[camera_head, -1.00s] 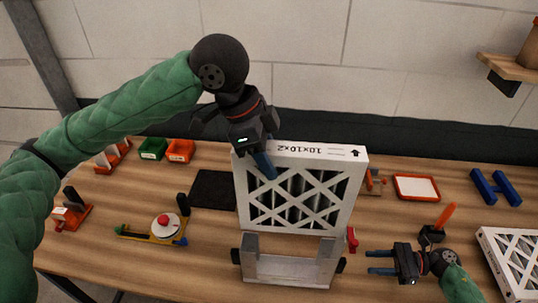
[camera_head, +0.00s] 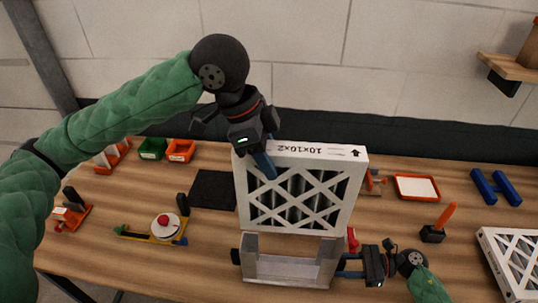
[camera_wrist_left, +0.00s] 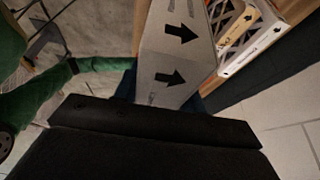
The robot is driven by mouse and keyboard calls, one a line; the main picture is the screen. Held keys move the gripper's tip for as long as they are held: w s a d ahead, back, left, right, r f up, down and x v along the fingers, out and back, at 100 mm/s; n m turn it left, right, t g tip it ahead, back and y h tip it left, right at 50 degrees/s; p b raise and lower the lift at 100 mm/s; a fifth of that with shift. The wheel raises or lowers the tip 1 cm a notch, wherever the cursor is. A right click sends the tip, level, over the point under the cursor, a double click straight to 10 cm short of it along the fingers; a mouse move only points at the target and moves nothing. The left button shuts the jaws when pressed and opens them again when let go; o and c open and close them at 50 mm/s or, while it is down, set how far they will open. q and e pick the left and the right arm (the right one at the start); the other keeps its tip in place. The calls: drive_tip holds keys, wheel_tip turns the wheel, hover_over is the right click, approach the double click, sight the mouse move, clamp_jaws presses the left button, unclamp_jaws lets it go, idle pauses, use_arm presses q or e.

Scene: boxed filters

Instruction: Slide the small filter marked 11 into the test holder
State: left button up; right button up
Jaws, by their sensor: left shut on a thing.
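My left gripper (camera_head: 264,166) is shut on the top left edge of a white-framed filter (camera_head: 300,230) with a lattice face. Its top edge reads 10x10x2 with an arrow; I see no 11 on it. The filter stands upright above the grey holder (camera_head: 290,281), its lower edge at the holder's upper end; I cannot tell whether it is inside the slot. In the left wrist view the filter's edge (camera_wrist_left: 172,62) shows two black arrows.
Another white filter (camera_head: 515,262) lies at the right table edge. A yellow gauge-like tool (camera_head: 155,232) and a black mat (camera_head: 213,189) are to the left. A red-framed tray (camera_head: 417,187), blue block (camera_head: 495,187) and orange-handled tool (camera_head: 446,217) are to the right.

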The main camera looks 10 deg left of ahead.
drive_tip(key=shift+a+f, duration=0.1)
drive_tip(key=shift+a, duration=0.55)
drive_tip(key=c, duration=0.7)
drive_tip(key=shift+r, duration=0.2)
idle(0.9)
idle(0.5)
